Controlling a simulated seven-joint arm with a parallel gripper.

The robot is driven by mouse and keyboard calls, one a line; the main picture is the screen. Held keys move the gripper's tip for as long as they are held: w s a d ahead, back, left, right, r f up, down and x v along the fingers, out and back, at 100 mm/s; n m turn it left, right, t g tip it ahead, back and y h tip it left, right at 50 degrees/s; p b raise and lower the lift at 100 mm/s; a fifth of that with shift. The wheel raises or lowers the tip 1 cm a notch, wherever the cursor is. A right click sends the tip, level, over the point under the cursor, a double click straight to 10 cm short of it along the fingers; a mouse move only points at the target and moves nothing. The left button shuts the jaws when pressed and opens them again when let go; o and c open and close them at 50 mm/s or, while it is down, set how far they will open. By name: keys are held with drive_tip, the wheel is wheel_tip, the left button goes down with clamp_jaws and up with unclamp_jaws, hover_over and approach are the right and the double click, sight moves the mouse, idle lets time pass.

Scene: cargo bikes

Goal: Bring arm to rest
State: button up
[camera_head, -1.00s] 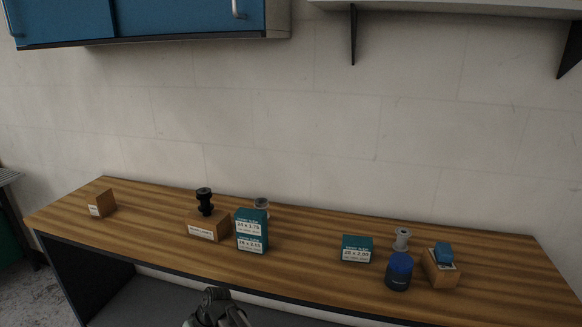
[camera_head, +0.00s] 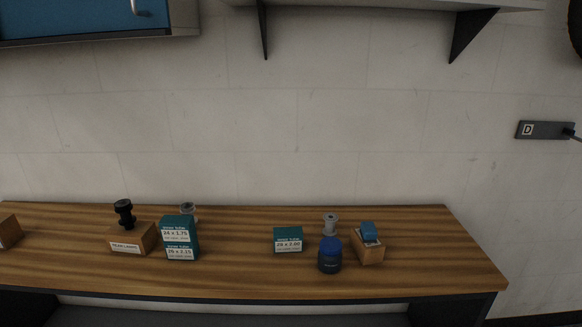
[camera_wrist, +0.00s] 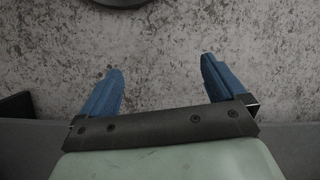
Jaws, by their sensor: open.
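My gripper (camera_wrist: 160,88) shows in the wrist view with its two blue fingers spread apart and nothing between them. Behind the fingers is a speckled grey surface that looks like the floor. In the head view neither my gripper nor my arm is visible, so where it stands relative to the bench (camera_head: 240,272) cannot be told from there.
On the bench stand a wooden box with a black hub (camera_head: 124,212), stacked teal boxes (camera_head: 180,238), a lone teal box (camera_head: 288,240), a grey spool (camera_head: 330,224), a blue-lidded jar (camera_head: 330,256) and a wooden box with a blue item (camera_head: 369,246). A shelf bracket (camera_head: 470,35) hangs above.

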drive_tip(key=s+d+f+m+g, duration=0.2)
drive_tip(key=s+d+m, duration=0.1)
drive_tip(key=s+d, duration=1)
drive_tip(key=shift+s+d+f+h, duration=0.25)
drive_tip(key=shift+s+f+h, duration=0.15)
drive_tip(key=shift+s, duration=0.75)
